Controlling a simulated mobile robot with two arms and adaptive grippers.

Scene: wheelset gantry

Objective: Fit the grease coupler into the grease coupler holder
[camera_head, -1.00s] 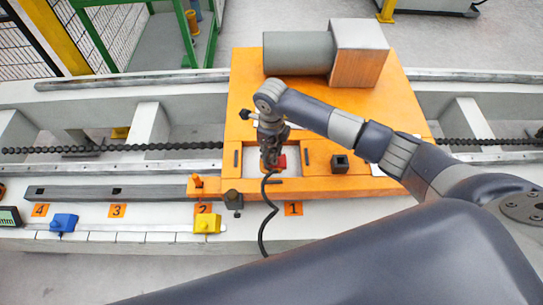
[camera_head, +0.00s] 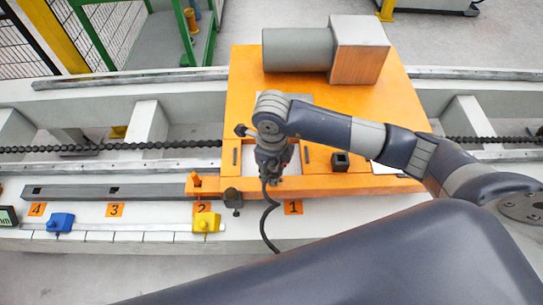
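My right gripper (camera_head: 270,177) points down over the front part of the orange plate, left of its middle. A black hose (camera_head: 276,207) runs from the gripper down over the front edge. The gripper appears shut on the hose's upper end, the grease coupler; the coupler is mostly hidden by the wrist and fingers. A black block with a square opening (camera_head: 340,161) stands on the plate to the right of the gripper. It may be the holder, but I cannot tell for certain. My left gripper is not in view.
The orange plate (camera_head: 400,100) carries a grey cylinder (camera_head: 297,50) and a box-shaped housing (camera_head: 358,50) at the back. A dark fitting (camera_head: 233,198), a yellow block (camera_head: 206,222) and a blue block (camera_head: 60,222) sit along the front. A dark chain (camera_head: 110,148) runs behind the front rail.

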